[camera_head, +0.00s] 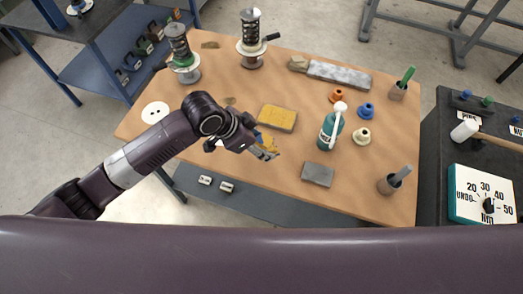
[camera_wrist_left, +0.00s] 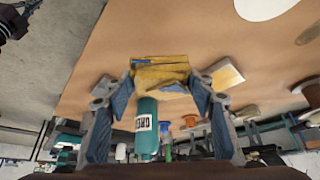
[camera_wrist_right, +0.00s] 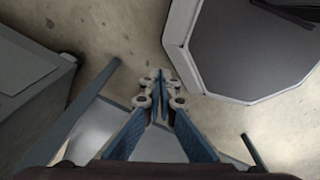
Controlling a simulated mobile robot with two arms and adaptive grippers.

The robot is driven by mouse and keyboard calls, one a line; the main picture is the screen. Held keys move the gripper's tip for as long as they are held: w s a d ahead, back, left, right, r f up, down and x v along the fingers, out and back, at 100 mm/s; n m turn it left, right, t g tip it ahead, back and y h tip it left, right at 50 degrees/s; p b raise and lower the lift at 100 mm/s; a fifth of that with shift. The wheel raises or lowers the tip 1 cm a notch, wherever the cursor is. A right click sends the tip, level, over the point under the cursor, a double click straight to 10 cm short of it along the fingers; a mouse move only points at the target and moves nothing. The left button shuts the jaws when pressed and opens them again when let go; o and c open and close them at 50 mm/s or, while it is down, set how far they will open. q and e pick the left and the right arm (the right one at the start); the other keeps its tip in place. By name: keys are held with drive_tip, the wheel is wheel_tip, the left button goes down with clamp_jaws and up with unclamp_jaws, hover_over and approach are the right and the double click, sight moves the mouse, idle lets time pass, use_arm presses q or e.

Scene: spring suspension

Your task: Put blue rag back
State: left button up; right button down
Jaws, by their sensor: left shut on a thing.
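My left gripper (camera_head: 268,152) is over the front middle of the workbench, shut on a folded yellow cloth (camera_head: 266,140). In the left wrist view the cloth (camera_wrist_left: 162,75) spans between the fingertips of the left gripper (camera_wrist_left: 162,82). A flat yellow pad or folded cloth (camera_head: 277,118) lies on the bench just beyond the gripper. A grey folded cloth or pad (camera_head: 318,174) lies to the right of the gripper. My right gripper (camera_wrist_right: 160,82) is shut and empty, above the floor, and is not seen in the head view.
The wooden bench top (camera_head: 235,75) carries two spring struts (camera_head: 181,55) (camera_head: 251,40), a teal bottle (camera_head: 328,130), small orange, blue and cream parts, and two cups with tools. A dark cart with a torque dial (camera_head: 482,195) stands right.

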use_arm(q)
drive_tip(key=shift+f, duration=2.65)
drive_tip(key=shift+f, duration=0.15)
drive_tip(key=o, duration=1)
drive_tip(key=v, duration=1.2)
drive_tip(key=shift+r+b, duration=0.25)
drive_tip(key=shift+b, duration=0.05)
